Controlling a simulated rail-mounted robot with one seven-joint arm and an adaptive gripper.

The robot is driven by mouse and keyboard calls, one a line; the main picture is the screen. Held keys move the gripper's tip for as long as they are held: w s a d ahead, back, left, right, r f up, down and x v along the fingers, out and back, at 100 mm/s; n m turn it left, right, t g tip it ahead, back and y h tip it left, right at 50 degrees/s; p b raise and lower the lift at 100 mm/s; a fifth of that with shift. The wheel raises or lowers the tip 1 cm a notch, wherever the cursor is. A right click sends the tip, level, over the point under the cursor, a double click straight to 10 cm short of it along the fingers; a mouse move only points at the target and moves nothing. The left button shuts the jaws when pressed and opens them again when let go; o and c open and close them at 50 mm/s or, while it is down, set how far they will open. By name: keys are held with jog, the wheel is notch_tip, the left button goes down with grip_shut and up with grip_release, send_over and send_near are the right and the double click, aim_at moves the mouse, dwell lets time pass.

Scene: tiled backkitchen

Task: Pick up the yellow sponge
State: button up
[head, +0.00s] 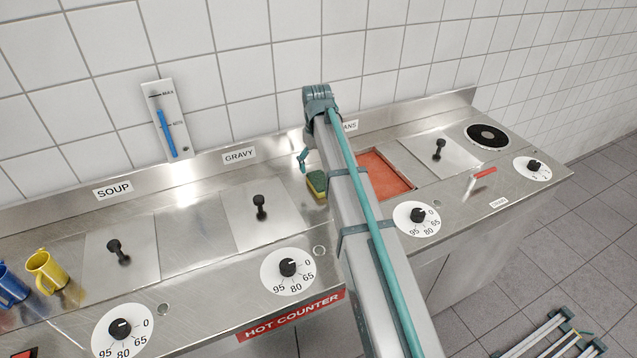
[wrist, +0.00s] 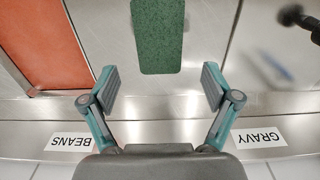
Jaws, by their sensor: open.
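The yellow sponge (head: 314,187) lies on the steel counter between the gravy lid and the red-orange beans well. It has a green scouring side, which faces up in the wrist view (wrist: 158,36). My gripper (head: 303,162) is at the back of the counter, just behind the sponge, and my arm hides part of the area to its right. In the wrist view my gripper (wrist: 160,88) has its two fingers spread wide and empty. The sponge lies ahead of the fingertips, between their lines, and its far end is cut off by the picture's top edge.
The gravy lid (head: 262,222) with a black knob is left of the sponge. The open beans well (head: 385,173) is to the right. The tiled wall and the counter's raised back edge are close behind my gripper. A yellow mug (head: 46,271) stands far left.

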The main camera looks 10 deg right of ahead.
aim_at(318, 177)
jog(key=shift+s+f+p, duration=0.1)
jog(key=shift+f+p, duration=0.95)
jog(key=shift+f, duration=1.8)
jog(key=c, duration=0.9)
jog(key=shift+o, duration=0.2)
jog(key=shift+r, duration=0.15)
jog(key=shift+r, duration=0.6)
jog(key=s+r+b, duration=0.1)
jog(key=r, duration=0.1)
jog(key=s+r+b, duration=0.1)
jog(key=s+r, duration=0.1)
jog(key=s+r+b, duration=0.1)
jog(key=s+r, duration=0.1)
jog(key=r, duration=0.1)
jog(key=shift+s+a+r, duration=0.1)
jog(key=shift+a, duration=0.05)
jog(key=s+r+b, duration=0.2)
jog(key=s+r, duration=0.2)
jog(key=s, duration=0.4)
jog(key=shift+s+a+r, duration=0.15)
jog(key=shift+s+a, duration=0.15)
jog(key=shift+s, duration=0.1)
